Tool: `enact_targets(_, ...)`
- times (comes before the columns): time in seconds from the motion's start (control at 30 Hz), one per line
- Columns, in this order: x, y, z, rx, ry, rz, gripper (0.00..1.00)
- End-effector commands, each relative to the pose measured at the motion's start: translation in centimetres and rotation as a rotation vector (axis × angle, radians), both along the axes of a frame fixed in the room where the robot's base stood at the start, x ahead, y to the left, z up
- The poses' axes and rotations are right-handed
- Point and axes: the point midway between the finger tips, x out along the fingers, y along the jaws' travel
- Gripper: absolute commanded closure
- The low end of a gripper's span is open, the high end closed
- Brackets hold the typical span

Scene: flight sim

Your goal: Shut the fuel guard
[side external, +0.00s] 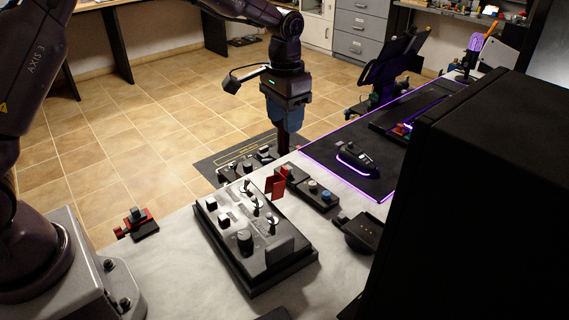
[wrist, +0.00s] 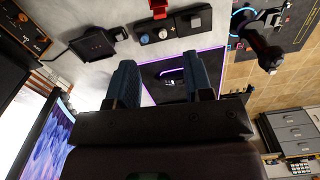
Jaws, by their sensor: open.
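The red guard (side external: 275,187) stands raised on the small black switch panel (side external: 314,193) on the light tabletop, at the middle of the side view. In the wrist view, the red guard (wrist: 159,8) shows at the top edge, partly cut off, beside the panel's knobs (wrist: 154,36). I cannot read any fuel label. My gripper (side external: 286,140) points down behind the guard in the side view, apart from it. In the wrist view, my gripper (wrist: 163,65) is open, with two blue fingers and nothing between them.
A larger black control box (side external: 258,240) with several knobs and levers stands in front of the guard. A black mouse (side external: 355,158) lies on a purple-edged mat (side external: 381,180) to the right. A large black monitor-like block (side external: 490,200) fills the right foreground.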

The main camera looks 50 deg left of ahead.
Motion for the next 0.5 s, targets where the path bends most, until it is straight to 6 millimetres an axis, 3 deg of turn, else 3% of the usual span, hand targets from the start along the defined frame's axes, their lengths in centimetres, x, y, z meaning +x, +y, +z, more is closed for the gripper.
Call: enact_targets(0.5, -0.1, 0.0, -10.0, -0.002, 0.004, 0.005, 0.53)
